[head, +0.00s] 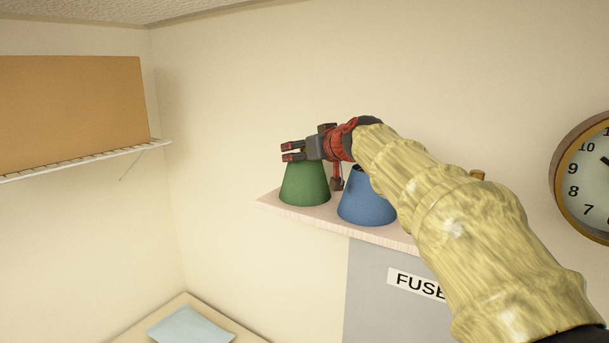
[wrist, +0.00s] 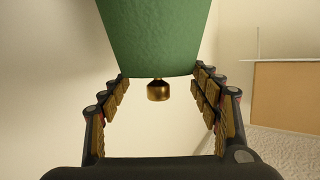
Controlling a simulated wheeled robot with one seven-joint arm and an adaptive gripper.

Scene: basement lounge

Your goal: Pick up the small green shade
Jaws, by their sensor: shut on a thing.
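The green shade (head: 304,186) is a cone-shaped shade at the left end of a small wall shelf (head: 276,203). My gripper (head: 291,151) is at its narrow top in the head view. In the wrist view the green shade (wrist: 158,38) sits between the fingertips, with a brass knob (wrist: 158,90) at its narrow end. My gripper (wrist: 161,77) is shut on the shade near that end. The shade looks upright, and its base is at the shelf surface; I cannot tell whether it touches.
A blue shade (head: 366,198) stands close on the right, partly hidden by my arm. A grey fuse box (head: 375,285) is below the shelf. A cardboard box (head: 70,110) sits on a wire shelf (head: 90,161) at left. A clock (head: 590,180) hangs at right.

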